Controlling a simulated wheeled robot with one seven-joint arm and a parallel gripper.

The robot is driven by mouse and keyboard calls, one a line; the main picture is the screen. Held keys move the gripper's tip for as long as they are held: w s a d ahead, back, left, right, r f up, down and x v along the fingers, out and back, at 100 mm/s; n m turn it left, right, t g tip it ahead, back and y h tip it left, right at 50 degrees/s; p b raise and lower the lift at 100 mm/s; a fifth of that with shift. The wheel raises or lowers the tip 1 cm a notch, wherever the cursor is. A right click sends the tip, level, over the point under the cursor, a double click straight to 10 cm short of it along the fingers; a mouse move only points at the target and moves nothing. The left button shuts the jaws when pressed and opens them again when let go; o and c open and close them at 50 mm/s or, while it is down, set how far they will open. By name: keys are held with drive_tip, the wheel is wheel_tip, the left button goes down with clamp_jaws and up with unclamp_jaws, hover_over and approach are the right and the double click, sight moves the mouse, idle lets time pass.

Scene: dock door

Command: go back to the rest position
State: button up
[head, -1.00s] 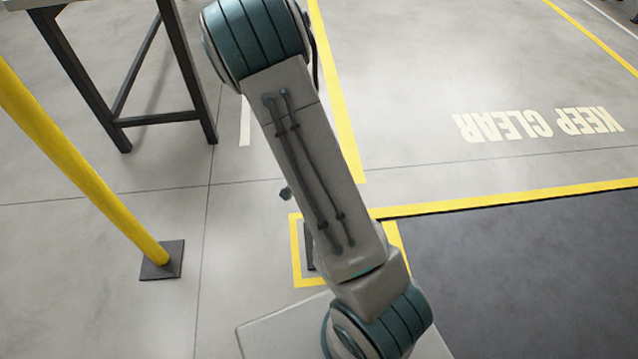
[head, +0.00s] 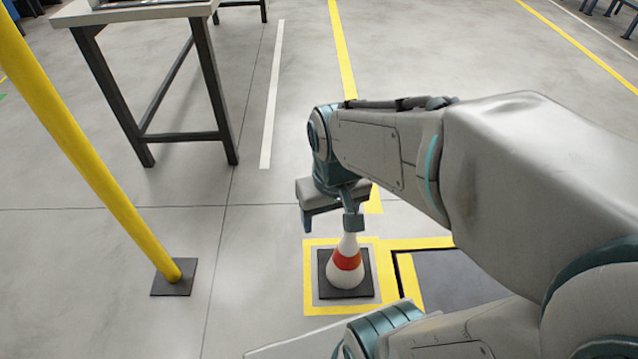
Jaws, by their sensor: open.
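My gripper (head: 330,218) is at the end of my bent arm, near the middle of the head view. Its two fingers point down and stand apart, with nothing seen held between them. A white cone with an orange-red band (head: 346,260) stands upright on a dark square base just below the gripper. The right finger overlaps the cone's tip in the picture. I cannot tell whether they touch.
The cone stands inside a yellow floor square (head: 311,277) beside a dark mat (head: 450,280). A yellow post (head: 90,160) rises at the left. A table with dark legs (head: 140,17) stands behind it. Floor between is clear.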

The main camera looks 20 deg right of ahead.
drive_tip(key=shift+s+r, duration=0.1)
drive_tip(key=shift+s, duration=0.05)
wheel_tip(320, 180, up, 32)
drive_tip(key=t+p, duration=0.1)
drive_tip(key=p, duration=2.8)
drive_tip(key=shift+d+t, duration=0.25)
drive_tip(key=shift+t, duration=0.05)
